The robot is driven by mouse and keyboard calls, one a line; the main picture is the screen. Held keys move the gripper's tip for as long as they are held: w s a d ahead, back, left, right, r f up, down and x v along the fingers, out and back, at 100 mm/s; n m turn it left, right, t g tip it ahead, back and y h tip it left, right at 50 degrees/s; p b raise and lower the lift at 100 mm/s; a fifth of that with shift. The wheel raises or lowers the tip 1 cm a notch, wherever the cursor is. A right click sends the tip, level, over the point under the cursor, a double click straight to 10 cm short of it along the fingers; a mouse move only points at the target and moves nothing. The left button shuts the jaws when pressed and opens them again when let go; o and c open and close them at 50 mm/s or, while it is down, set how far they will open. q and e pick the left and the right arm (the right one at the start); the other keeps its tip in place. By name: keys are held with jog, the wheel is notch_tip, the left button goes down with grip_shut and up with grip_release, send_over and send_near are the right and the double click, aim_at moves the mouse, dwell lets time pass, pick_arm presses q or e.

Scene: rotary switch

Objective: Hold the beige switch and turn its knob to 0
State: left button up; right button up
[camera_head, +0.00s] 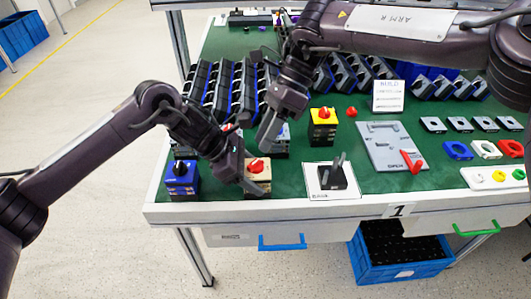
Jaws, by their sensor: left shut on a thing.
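The beige switch (262,177) stands upright near the front edge of the green table, with a red knob (256,165) on top. The angle of the knob is too small to read. My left gripper (254,187) comes in from the left and is shut on the beige switch, covering its left part. My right gripper (266,138) points down just behind and above the switch, apart from the knob. Whether its fingers are open or shut is not clear.
A blue switch (182,178) stands left of my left gripper. A yellow switch (323,125) with a red knob stands behind right. A dark part on a white card (317,188) lies to the right. Rows of black parts (222,90) stand behind.

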jog(key=w+d+m+y, duration=0.1)
jog(key=m+y, duration=0.1)
jog(key=m, duration=0.5)
jog(key=m+y, duration=0.4)
jog(key=m, duration=2.1)
send_near(257, 160)
jog(key=shift+g+y, duration=0.3)
jog(key=shift+g, duration=0.1)
jog(key=x, duration=0.7)
jog(key=shift+a+f, duration=0.2)
jog(key=shift+f, duration=0.25)
jog(key=shift+c, duration=0.2)
